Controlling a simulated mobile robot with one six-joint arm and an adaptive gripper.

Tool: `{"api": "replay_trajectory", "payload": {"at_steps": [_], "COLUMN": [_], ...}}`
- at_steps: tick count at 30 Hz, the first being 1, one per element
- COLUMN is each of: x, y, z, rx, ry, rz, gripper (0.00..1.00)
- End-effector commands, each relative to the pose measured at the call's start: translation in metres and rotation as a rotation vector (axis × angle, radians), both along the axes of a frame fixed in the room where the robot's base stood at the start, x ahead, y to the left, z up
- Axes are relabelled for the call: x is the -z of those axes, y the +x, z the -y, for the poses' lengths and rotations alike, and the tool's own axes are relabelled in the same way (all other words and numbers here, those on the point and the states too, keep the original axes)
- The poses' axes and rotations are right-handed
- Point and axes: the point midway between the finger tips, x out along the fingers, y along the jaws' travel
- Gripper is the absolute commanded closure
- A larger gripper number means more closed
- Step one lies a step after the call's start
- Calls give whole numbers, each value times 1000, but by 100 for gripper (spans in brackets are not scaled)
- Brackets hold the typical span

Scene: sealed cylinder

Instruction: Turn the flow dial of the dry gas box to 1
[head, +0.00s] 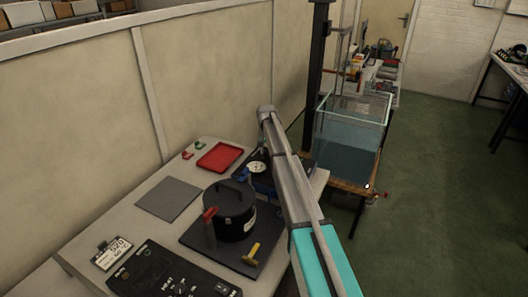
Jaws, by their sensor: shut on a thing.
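A dark box with a round white gauge (257,168) stands at the back right of the bench, partly hidden behind my arm. Blue parts show just below the gauge. I cannot make out a flow dial or its marks on it. My grey and teal arm reaches from the lower right up over this box.
A red tray (219,157), a bare grey mat (168,199) and a display card (112,254) lie left. A glass tank (348,150) stands beyond my arm.

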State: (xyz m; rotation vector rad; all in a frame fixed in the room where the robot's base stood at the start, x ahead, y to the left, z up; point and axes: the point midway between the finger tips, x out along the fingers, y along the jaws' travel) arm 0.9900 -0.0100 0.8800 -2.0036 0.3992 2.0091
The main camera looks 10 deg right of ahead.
Motion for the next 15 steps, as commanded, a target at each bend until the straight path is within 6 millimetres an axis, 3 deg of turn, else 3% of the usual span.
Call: {"api": "replay_trajectory", "payload": {"at_steps": [15], "x": [0], "y": [5], "z": [0], "rx": [-489], "ry": [0], "rz": [9], "gripper": [100]}}
